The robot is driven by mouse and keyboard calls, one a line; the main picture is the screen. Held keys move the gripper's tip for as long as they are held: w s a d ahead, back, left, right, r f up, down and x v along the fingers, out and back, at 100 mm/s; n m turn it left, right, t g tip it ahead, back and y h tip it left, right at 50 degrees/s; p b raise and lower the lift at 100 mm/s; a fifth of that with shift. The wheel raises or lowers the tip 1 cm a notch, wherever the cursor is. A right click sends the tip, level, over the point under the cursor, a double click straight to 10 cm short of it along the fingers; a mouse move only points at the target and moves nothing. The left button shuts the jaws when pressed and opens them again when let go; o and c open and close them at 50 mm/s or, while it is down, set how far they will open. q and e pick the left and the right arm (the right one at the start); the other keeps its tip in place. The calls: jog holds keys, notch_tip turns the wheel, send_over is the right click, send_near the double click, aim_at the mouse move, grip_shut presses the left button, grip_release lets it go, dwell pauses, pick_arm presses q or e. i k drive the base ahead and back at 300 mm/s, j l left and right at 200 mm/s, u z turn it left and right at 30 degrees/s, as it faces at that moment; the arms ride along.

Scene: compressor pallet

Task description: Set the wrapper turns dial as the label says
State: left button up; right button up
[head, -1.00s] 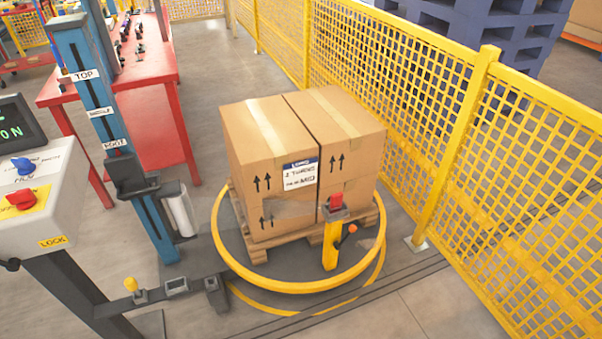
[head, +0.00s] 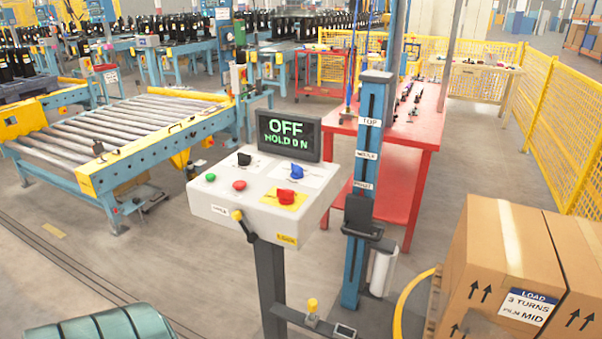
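The wrapper's control box (head: 265,192) stands on a dark post in the middle of the head view. Its top bears a black knob (head: 244,159), a blue knob (head: 297,171) and a red knob (head: 285,196) on a yellow plate. The print beside the knobs is too small to read, so I cannot tell which is the turns dial or its setting. The display (head: 288,135) reads "OFF" and "HOLD ON". The load label (head: 528,307) on the cartons (head: 500,255) reads "3 TURNS" and, below, "MID". Neither gripper is in view.
A green button (head: 210,177), a red button (head: 239,185) and a black-armed lever (head: 244,226) are also on the box. The blue mast (head: 373,150) with its film carriage (head: 361,215) stands to its right. A roller conveyor (head: 125,130) lies behind left.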

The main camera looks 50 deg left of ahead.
aim_at(243, 159)
jog(key=u, duration=1.7)
